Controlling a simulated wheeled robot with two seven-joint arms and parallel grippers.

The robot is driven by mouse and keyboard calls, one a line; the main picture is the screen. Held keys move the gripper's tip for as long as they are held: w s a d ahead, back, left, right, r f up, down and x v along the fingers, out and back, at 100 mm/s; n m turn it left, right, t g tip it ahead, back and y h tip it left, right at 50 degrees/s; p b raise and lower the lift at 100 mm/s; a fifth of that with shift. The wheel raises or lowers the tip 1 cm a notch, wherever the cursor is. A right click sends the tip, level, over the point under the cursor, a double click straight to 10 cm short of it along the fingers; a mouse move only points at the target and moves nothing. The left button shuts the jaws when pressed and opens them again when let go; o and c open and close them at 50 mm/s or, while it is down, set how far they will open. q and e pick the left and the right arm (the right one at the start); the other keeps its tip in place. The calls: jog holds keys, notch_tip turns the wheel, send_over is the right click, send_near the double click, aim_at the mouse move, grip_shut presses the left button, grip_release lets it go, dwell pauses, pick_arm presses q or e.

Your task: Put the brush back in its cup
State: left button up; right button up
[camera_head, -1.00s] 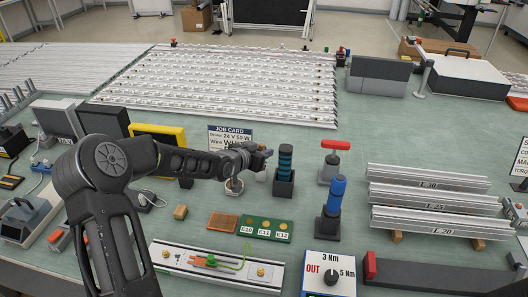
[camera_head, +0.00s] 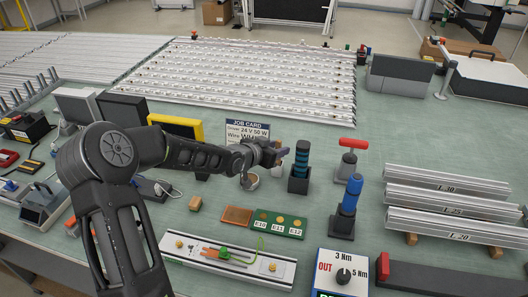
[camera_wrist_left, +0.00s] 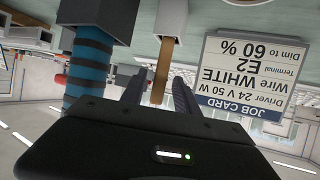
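My left gripper (camera_head: 270,152) is above the bench, just left of the blue-banded black cylinder and in front of the job card. In the left wrist view, which is upside down, the brush's wooden handle (camera_wrist_left: 160,72) stands between the two fingers (camera_wrist_left: 158,88). The fingers are apart, with a narrow gap on each side of the handle. A light grey piece (camera_wrist_left: 171,18) sits at the handle's far end; I cannot tell whether it is ferrule or cup. A small pale cup (camera_head: 249,182) stands on the bench below the gripper. My right gripper is out of view.
The blue-banded cylinder (camera_head: 301,160) stands in a dark holder close beside the gripper. The job card (camera_head: 247,132) is behind it. A blue-handled tool (camera_head: 350,195) and a red-handled tool (camera_head: 348,157) stand to the right. A green terminal board (camera_head: 276,224) lies in front.

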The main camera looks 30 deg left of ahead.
pick_arm(q)
jog(key=p+v, duration=0.1)
jog(key=v, duration=0.8)
jog(key=shift+s+p, duration=0.25)
jog(key=shift+p, duration=0.15)
